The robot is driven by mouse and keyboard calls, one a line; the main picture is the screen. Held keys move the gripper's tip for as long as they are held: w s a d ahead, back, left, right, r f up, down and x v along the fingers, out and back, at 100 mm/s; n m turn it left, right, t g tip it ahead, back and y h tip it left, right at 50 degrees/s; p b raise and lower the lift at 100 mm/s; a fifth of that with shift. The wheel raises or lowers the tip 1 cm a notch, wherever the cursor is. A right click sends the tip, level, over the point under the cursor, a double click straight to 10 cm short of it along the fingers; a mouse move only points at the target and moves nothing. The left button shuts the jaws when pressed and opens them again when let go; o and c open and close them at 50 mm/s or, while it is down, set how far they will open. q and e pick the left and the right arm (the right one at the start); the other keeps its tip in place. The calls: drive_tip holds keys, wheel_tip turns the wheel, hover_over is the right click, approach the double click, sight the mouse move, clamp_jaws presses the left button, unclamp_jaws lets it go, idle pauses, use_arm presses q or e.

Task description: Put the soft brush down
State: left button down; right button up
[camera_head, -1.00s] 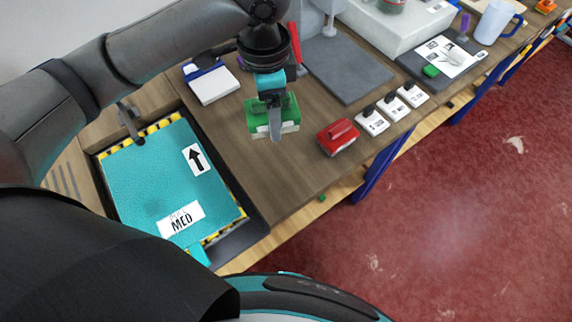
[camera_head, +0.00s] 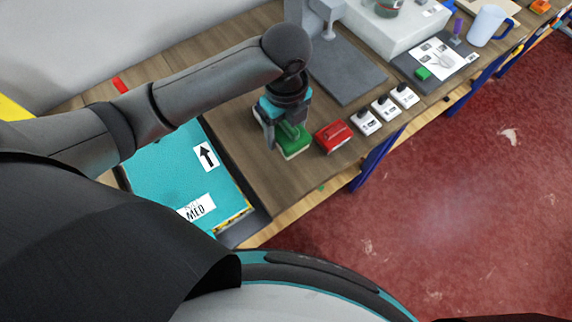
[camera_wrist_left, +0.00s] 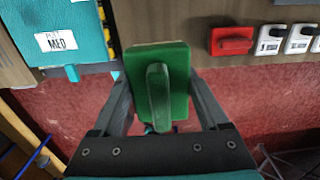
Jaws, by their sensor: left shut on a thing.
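My left gripper (camera_head: 281,128) is shut on a green brush (camera_head: 293,142), a block with a pale underside and a raised handle. The brush is over the wooden table (camera_head: 235,150), just left of a red brush (camera_head: 334,136); I cannot tell whether it touches the table. In the left wrist view the green brush (camera_wrist_left: 175,60) is between the two fingers of my left gripper (camera_wrist_left: 160,100), with its handle toward the camera. The red brush (camera_wrist_left: 232,41) is to the right there. My right gripper is not in view.
A teal piece (camera_head: 160,170) with arrow and MED labels lies left of the table. Several white labelled blocks (camera_head: 366,122) stand in a row right of the red brush. A grey plate (camera_head: 345,75) is behind. The table's front edge is close to the brushes.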

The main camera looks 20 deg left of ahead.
use_arm(q)
drive_tip(key=b, duration=0.2)
hover_over(286, 171)
wheel_tip(286, 171, down, 14)
drive_tip(key=shift+r, duration=0.1)
drive_tip(key=shift+f, duration=1.75)
